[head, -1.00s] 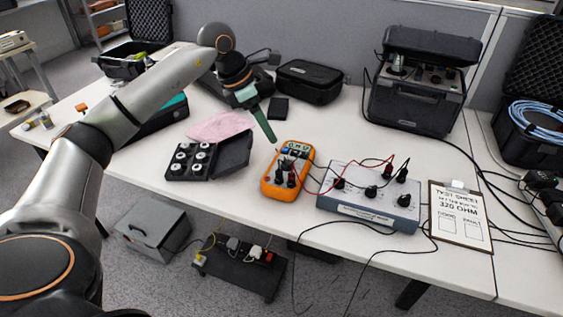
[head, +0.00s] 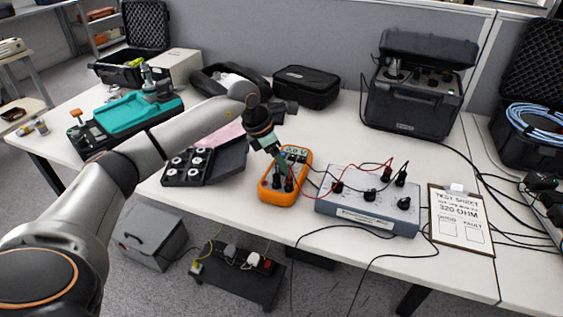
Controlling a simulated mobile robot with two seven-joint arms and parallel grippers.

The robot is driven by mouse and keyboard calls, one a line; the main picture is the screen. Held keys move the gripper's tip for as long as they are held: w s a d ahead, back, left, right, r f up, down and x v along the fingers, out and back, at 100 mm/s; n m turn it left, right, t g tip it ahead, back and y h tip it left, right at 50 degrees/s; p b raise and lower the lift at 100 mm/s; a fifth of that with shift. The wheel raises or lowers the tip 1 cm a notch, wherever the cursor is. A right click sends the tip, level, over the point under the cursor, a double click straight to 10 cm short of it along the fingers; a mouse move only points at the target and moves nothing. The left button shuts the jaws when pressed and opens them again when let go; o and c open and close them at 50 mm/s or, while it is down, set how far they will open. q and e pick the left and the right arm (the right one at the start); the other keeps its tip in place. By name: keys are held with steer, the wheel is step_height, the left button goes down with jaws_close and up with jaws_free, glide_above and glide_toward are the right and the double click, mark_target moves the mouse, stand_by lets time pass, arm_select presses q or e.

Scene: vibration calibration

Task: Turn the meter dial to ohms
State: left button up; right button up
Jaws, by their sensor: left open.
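The orange handheld meter (head: 277,195) lies on the white table near its front edge, left of the grey resistance box. Its small display (head: 296,151) is lit at the top, and black plugs with red and black leads sit in its lower part. My left gripper (head: 284,172) is open, with its green fingers pointing down over the meter's middle. The gripper hides the dial, so its setting cannot be read. Whether the fingers touch the dial cannot be told. My right gripper is not in view.
The grey resistance box (head: 368,201) with leads stands to the right, beside a test sheet clipboard (head: 460,222) reading 320 OHM. A black tray of discs (head: 187,166) lies left of the meter. A black case (head: 307,87) and a larger instrument case (head: 412,105) stand behind.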

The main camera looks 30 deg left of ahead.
arm_select(q)
jaws_close()
stand_by(0.5)
steer(key=m+g+h, duration=0.1)
steer(key=m, duration=0.2)
steer(key=shift+w+a+m, duration=0.1)
steer(key=shift+m, duration=0.2)
steer(key=m, duration=0.2)
steer(key=m+g, duration=0.1)
steer(key=m, duration=0.1)
steer(key=shift+w+g+h, duration=0.15)
steer(key=shift+g+h, duration=0.15)
steer(key=shift+a+m, duration=0.1)
steer(key=shift+m, duration=0.2)
jaws_free()
